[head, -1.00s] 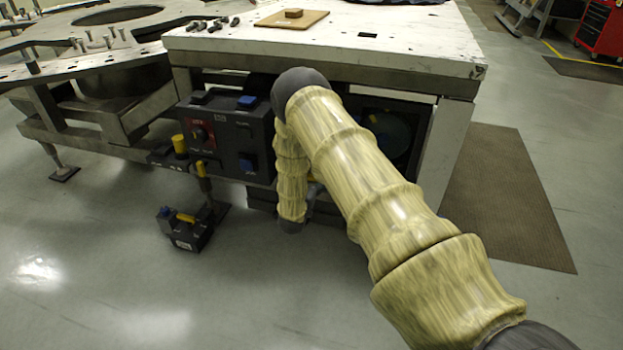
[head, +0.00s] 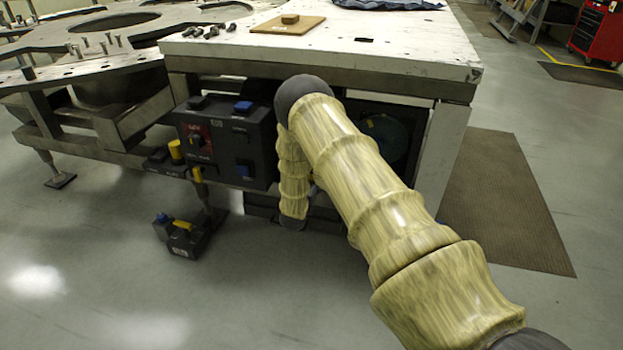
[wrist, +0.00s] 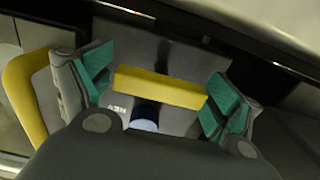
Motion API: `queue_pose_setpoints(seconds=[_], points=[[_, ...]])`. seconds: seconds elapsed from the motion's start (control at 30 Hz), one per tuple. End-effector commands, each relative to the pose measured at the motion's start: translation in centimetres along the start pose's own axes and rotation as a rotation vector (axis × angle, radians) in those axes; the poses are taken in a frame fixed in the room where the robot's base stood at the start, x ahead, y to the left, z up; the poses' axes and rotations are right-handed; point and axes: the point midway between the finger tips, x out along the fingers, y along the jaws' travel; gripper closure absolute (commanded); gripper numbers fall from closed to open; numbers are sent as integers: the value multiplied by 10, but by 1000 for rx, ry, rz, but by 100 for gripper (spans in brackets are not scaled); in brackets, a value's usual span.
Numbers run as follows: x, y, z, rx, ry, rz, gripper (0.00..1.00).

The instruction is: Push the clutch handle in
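In the wrist view a yellow bar-shaped handle (wrist: 160,88) lies crosswise between the green pads of my gripper (wrist: 161,87). The fingers are spread wide, one near each end of the bar; I cannot tell if they touch it. In the head view my arm hides my gripper. The dark control box (head: 228,142) under the table has blue and red parts. I cannot tell which part in the head view is the clutch handle.
The white table (head: 400,52) overhangs the box, with a white leg (head: 445,150) at its right. Yellow-topped parts (head: 176,150) stand left of the box. A small dark box (head: 183,238) is on the floor. A yellow-edged grey part (wrist: 27,95) is left of my gripper. Open floor lies in front.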

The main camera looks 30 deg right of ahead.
Motion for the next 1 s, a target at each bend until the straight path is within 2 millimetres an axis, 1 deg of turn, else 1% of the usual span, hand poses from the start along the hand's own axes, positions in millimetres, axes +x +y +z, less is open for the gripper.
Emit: queue_pose_setpoints(seconds=[0.33, 0.47, 0.57, 0.8, 1.0], points=[[-2, 0, 1, 0, -2, -1, 3], [-8, -1, 1, 0, -3, -1, 3], [-19, -1, 1, 0, -2, -2, 3], [-63, -1, 1, -1, -4, -2, 3], [-96, 0, 1, -2, -3, -1, 3]])
